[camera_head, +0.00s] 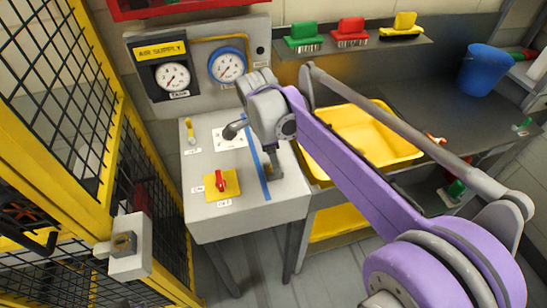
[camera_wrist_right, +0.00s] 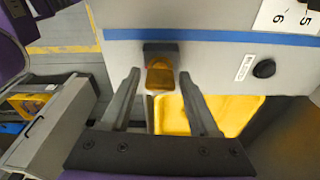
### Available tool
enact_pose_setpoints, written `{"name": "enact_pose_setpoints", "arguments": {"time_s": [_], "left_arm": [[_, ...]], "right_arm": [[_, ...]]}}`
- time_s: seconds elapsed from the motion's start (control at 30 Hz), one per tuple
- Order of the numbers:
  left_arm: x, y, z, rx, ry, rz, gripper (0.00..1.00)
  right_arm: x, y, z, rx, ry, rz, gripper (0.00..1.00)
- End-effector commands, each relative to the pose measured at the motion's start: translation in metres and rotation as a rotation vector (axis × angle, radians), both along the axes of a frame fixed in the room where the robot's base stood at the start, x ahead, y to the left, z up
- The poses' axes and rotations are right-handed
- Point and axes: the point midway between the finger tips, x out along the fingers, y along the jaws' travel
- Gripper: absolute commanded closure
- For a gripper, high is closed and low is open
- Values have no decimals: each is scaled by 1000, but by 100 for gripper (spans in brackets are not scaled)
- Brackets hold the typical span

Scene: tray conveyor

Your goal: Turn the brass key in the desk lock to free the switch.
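The brass key (camera_wrist_right: 160,78) sticks out of a dark lock block (camera_wrist_right: 161,52) on the desk in the right wrist view. My right gripper (camera_wrist_right: 160,76) is open, with one finger on each side of the key and a small gap showing on both sides. In the head view my right gripper (camera_head: 271,165) points down at the right end of the grey desk (camera_head: 240,214), and the key is hidden there. The red switch (camera_head: 221,181) sits on a yellow plate on the desk's front left. My left gripper is not in view.
A yellow lever (camera_head: 190,131) stands at the back left. A yellow tray (camera_head: 400,142) lies to the right. A yellow mesh fence (camera_head: 125,140) borders the left.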

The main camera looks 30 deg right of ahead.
Motion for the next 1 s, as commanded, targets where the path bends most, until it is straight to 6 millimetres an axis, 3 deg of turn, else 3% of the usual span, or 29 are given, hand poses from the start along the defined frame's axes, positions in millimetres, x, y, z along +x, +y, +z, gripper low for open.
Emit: {"name": "enact_pose_setpoints", "arguments": {"time_s": [0.07,0.47,0.8,1.0], "left_arm": [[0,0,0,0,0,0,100],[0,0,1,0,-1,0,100],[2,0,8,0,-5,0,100],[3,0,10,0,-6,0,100]], "right_arm": [[0,0,0,0,0,1,23],[1,1,8,0,-1,2,23],[4,10,73,0,-1,2,23],[5,15,100,0,-1,1,23]]}}
